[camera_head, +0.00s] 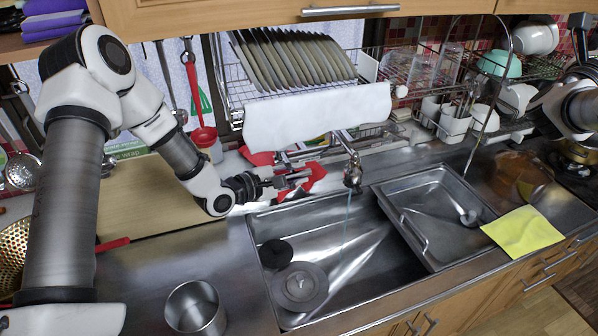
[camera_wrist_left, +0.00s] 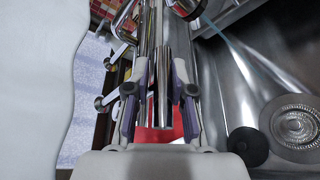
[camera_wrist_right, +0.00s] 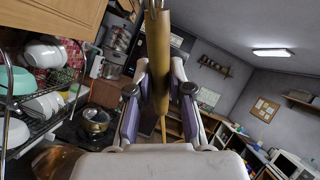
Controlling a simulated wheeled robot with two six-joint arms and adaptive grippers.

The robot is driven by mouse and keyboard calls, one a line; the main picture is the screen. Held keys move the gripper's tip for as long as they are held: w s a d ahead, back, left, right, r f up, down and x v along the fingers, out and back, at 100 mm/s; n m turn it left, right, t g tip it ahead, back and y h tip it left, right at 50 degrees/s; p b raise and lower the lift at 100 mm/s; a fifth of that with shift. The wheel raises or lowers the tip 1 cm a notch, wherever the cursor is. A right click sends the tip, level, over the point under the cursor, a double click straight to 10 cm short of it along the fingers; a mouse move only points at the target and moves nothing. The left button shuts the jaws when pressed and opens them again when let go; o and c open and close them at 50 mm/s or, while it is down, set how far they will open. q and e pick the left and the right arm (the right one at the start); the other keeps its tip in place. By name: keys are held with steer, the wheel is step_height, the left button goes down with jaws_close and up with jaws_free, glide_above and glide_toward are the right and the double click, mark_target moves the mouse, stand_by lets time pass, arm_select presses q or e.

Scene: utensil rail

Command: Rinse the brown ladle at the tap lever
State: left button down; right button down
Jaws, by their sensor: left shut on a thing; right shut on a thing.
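My left gripper (camera_head: 292,178) is at the tap (camera_head: 352,172), behind the left part of the sink. In the left wrist view its fingers (camera_wrist_left: 162,72) are shut around the chrome tap lever (camera_wrist_left: 163,100). A thin bluish stream of water (camera_head: 347,218) falls from the spout into the sink, and it also shows in the left wrist view (camera_wrist_left: 258,62). In the right wrist view my right gripper (camera_wrist_right: 158,88) is shut on a long brown handle, seemingly the brown ladle (camera_wrist_right: 156,50). The ladle's bowl cannot be made out. My right arm enters the head view at the upper right, away from the water.
The sink (camera_head: 345,262) holds a round drain (camera_head: 299,285). A metal tray (camera_head: 432,215) covers its right side. A yellow cloth (camera_head: 522,232) lies on the right counter, and a steel cup (camera_head: 195,308) stands front left. Dish racks (camera_head: 300,65) hang behind the tap.

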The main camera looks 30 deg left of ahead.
arm_select(q)
steer(key=shift+r, duration=0.15)
steer(key=c, duration=1.2)
jaws_free()
steer(key=shift+o, duration=1.1)
steer(key=shift+w, duration=0.15)
steer(key=v, duration=0.7)
steer(key=shift+s+a, duration=0.15)
steer(key=shift+s, duration=0.1)
